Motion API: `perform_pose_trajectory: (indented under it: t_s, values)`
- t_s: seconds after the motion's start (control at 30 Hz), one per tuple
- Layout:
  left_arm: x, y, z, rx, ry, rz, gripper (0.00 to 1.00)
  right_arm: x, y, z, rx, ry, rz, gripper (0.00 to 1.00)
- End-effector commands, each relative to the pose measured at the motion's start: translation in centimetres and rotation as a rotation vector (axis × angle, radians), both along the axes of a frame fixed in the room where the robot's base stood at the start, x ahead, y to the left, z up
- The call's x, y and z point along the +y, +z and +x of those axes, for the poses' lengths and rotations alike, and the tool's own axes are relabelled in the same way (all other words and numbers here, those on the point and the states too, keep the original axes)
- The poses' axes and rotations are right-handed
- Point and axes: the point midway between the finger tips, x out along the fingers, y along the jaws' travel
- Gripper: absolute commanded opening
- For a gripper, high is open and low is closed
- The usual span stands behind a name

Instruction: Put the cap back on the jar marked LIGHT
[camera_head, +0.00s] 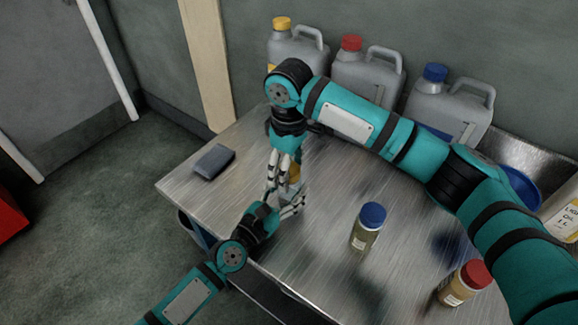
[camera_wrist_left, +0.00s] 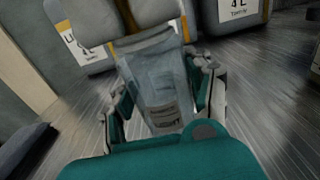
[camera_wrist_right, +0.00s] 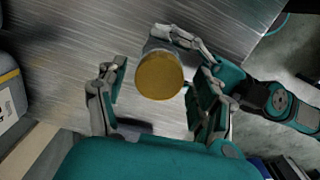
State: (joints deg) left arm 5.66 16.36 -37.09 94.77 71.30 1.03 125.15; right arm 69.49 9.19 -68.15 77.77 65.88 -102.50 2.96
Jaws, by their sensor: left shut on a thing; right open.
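The jar marked LIGHT (camera_wrist_left: 160,90) is a clear, upright jar with a dark-lettered label. My left gripper (camera_wrist_left: 162,100) is shut around its body; it also shows in the head view (camera_head: 286,204). The yellow cap (camera_wrist_right: 160,75) appears at the jar's mouth, seen from above in the right wrist view; a yellow edge shows at the jar's top in the left wrist view. I cannot tell how firmly it is seated. My right gripper (camera_wrist_right: 158,88) points down over the cap with its fingers open on both sides, apart from it. In the head view, the fingers (camera_head: 282,160) partly hide cap and jar.
A blue-capped jar (camera_head: 367,228) and a red-capped jar (camera_head: 464,284) stand on the metal table (camera_head: 330,185). A dark folded cloth (camera_head: 213,161) lies at the left. Grey jugs with yellow (camera_head: 292,42), red (camera_head: 360,75) and blue (camera_head: 440,105) caps line the wall.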

Motion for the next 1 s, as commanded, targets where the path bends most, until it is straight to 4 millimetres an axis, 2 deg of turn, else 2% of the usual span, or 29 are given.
perform_pose_trajectory:
  t_s: [0.17, 0.5, 0.77, 0.87, 1.0]
  values:
    - [0.0, 0.0, 0.0, 0.0, 0.0, 0.0, 0.0, 0.0, 0.5, 0.1, -0.002, 0.0, 0.0, 0.68]
    - [0.0, 0.0, 0.0, 0.0, 0.0, 0.0, 0.0, 0.0, 4.4, 0.0, -0.003, 0.0, 0.001, 0.68]
    - [0.0, 0.0, 0.0, 0.0, 0.0, 0.0, 0.0, 0.0, 4.5, 0.0, -0.001, 0.001, -0.001, 0.66]
    - [0.0, 0.0, 0.0, 0.0, 0.0, 0.0, 0.0, 0.0, 5.3, 0.2, -0.007, 0.052, -0.002, 0.66]
    - [0.0, 0.0, 0.0, 0.0, 0.0, 0.0, 0.0, -0.1, 7.2, 0.2, -0.009, 0.216, -0.005, 0.66]
